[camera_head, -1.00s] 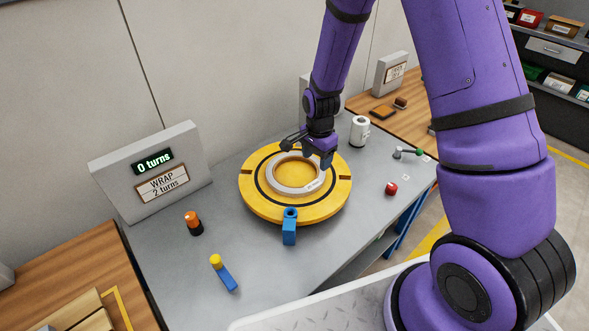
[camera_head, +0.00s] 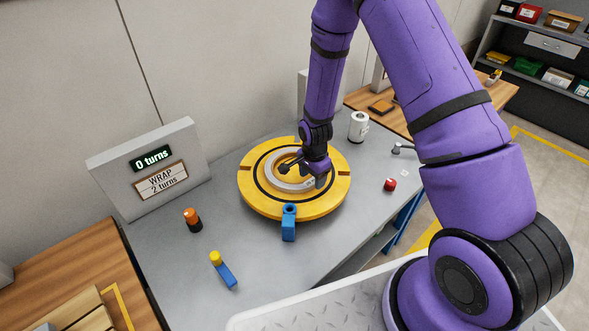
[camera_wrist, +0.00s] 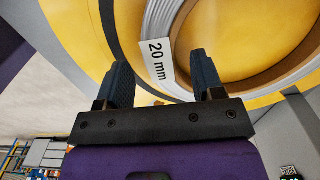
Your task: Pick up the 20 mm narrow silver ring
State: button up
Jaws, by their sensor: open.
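The narrow silver ring (camera_head: 274,183) lies flat on the round yellow turntable (camera_head: 247,191) on the grey bench. In the wrist view the ring (camera_wrist: 218,88) carries a white label (camera_wrist: 157,60) reading "20 mm". My gripper (camera_head: 303,176) is over the right part of the ring in the head view and hides some of it. In the wrist view my gripper (camera_wrist: 165,82) is open, with its two dark fingers apart on either side of the label. Nothing is held between them. I cannot tell how high the fingertips are above the ring.
A blue post (camera_head: 288,224) stands at the turntable's front edge. A sign (camera_head: 150,172) reads "0 turns" and "WRAP 2 turns".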

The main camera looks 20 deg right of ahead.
jog(key=shift+f, duration=0.8)
grip_shut()
jog(key=shift+r, duration=0.1)
